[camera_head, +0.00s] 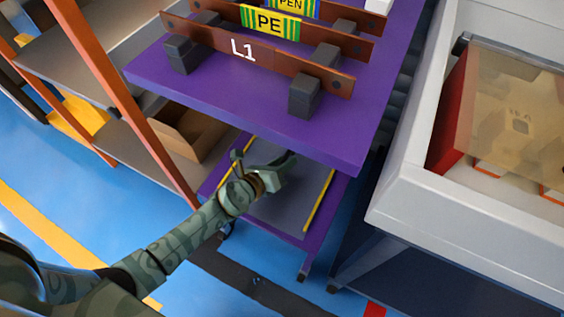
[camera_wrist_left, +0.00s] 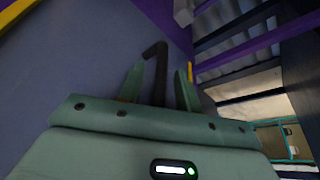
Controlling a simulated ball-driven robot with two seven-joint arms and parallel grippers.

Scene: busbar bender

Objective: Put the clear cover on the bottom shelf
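The bottom shelf (camera_head: 292,212) of the purple cart is grey with yellow strips along its sides. My left gripper (camera_head: 262,160) is over this shelf, below the top deck, with its fingers spread. In the left wrist view, a dark bent bar (camera_wrist_left: 157,65) stands between the two fingers (camera_wrist_left: 160,85), with slim gaps beside it. I cannot make out what the bar belongs to; a clear sheet is hard to see against the grey surface. A see-through amber panel (camera_head: 490,100) is over the white-framed machine at the right; I cannot tell whether it is the clear cover. My right gripper is not in view.
The purple top deck (camera_head: 225,105) overhangs the bottom shelf and carries copper bars (camera_head: 210,38) on dark blocks. An orange-post rack (camera_head: 110,75) with a cardboard box (camera_head: 187,130) stands at the left. The white-framed machine (camera_head: 425,195) stands close at the right. Blue floor is open in front.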

